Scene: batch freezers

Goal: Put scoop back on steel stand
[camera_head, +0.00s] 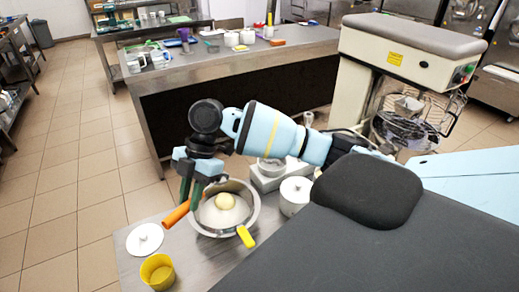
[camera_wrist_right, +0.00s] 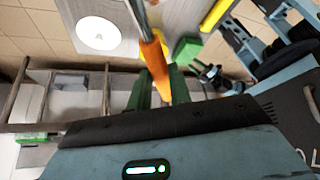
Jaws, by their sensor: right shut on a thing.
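My right gripper (camera_head: 192,200) is shut on the orange handle of a scoop (camera_head: 177,215), beside the left rim of a metal bowl (camera_head: 253,212). The orange handle (camera_wrist_right: 155,55) also shows between the green fingers in the right wrist view, with a grey metal part beyond it. The scoop's far end is hard to make out. A yellow handle (camera_head: 246,237) rests at the bowl's front right rim. I cannot make out the steel stand for certain. My left gripper is not in view.
A white round lid (camera_head: 145,239) and a yellow cup (camera_head: 157,271) are at the steel table's (camera_head: 205,262) left front. A white lidded pot (camera_head: 294,196) and a grey appliance (camera_head: 268,182) stand right of the bowl. A large mixer (camera_head: 410,60) stands behind.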

